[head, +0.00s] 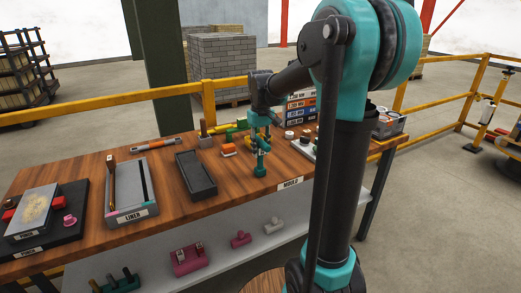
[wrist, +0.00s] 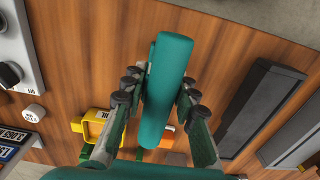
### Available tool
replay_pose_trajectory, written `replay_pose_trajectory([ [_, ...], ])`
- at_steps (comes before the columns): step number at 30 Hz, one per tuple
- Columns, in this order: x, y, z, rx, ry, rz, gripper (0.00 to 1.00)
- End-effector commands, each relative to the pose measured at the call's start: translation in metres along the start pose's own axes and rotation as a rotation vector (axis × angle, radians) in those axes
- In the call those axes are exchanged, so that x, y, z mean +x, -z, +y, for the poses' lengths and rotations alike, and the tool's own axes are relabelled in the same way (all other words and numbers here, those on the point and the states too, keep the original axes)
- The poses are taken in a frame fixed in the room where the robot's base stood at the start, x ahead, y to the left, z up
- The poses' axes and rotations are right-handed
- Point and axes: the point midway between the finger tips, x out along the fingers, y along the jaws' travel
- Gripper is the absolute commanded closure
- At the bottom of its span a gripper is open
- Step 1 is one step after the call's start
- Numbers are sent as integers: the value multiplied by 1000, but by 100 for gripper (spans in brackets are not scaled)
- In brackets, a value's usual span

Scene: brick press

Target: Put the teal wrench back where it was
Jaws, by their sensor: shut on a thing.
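The teal wrench (wrist: 167,90) is between the two fingers of my gripper (wrist: 160,98) in the wrist view, and the gripper is shut on it. Its long rounded teal body points up the picture. In the head view my gripper (head: 262,143) is over the right part of the wooden table, and a teal end of the wrench (head: 260,170) hangs below the fingers, close above or touching the tabletop; I cannot tell which. The MOULD label (head: 290,184) is on the table's front edge, to the right of the wrench. No marked spot for the wrench is plain to see.
A dark empty tray (head: 188,182) and the grey LINER tray (head: 148,211) lie left of my gripper. An orange block (head: 229,150) and a yellow tool (wrist: 97,124) lie nearby. Stacked labelled boxes (head: 300,106) stand behind. Bare wood shows in front of the gripper.

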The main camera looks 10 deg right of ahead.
Motion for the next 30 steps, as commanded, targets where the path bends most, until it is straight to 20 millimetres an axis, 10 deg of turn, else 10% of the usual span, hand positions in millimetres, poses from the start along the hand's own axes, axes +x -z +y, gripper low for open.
replay_pose_trajectory([
  [11, 4, 0, 0, 0, 0, 0, 100],
  [12, 4, 0, 0, 0, 0, 0, 68],
  [16, 4, 0, 0, 0, 0, 0, 52],
  [30, -10, 0, 0, 0, 0, 0, 51],
])
